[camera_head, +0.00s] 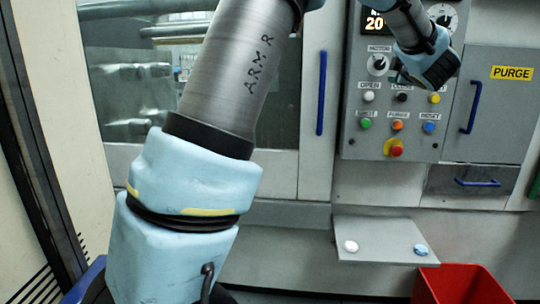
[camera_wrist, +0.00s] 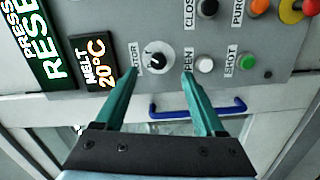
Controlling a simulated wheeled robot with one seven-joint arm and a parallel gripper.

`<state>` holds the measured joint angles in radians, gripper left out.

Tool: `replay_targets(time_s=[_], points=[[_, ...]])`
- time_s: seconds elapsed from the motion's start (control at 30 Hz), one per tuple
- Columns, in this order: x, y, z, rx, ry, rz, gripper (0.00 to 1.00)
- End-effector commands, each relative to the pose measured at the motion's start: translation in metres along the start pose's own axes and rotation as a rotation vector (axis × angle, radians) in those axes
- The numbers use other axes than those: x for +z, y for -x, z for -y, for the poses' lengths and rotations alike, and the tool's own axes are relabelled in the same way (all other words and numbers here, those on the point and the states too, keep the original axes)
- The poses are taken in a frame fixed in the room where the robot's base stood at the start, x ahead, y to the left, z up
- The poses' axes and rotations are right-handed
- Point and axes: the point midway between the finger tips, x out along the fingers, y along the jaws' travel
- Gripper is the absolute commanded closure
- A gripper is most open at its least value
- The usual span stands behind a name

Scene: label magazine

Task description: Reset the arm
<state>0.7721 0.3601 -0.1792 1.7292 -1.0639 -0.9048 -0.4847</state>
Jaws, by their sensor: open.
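My gripper (camera_head: 434,68) is raised in front of the control panel (camera_head: 358,147) at the upper right of the head view. In the wrist view its two teal fingers (camera_wrist: 160,73) are apart, with nothing between them. The motor knob (camera_wrist: 157,57) shows beyond the fingertips, and contact with it cannot be seen. My arm crosses the head view from lower left to the top.
The panel bears several buttons and a red stop knob (camera_head: 395,148). A blue door handle (camera_head: 321,95) is left of it, a purge door (camera_head: 505,110) right. Below are a shelf (camera_head: 380,235) with two small pieces and a red bin (camera_head: 462,285).

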Motion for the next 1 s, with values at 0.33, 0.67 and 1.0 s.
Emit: replay_targets(time_s=[0.33, 0.67, 1.0], points=[[-0.140, 0.037, 0.196, -0.379, -0.723, 0.445, 0.29], [-0.251, 0.189, 0.337, -0.799, -1.020, 0.855, 0.29], [-0.297, 0.295, 0.383, -1.018, -1.080, 1.104, 0.29]])
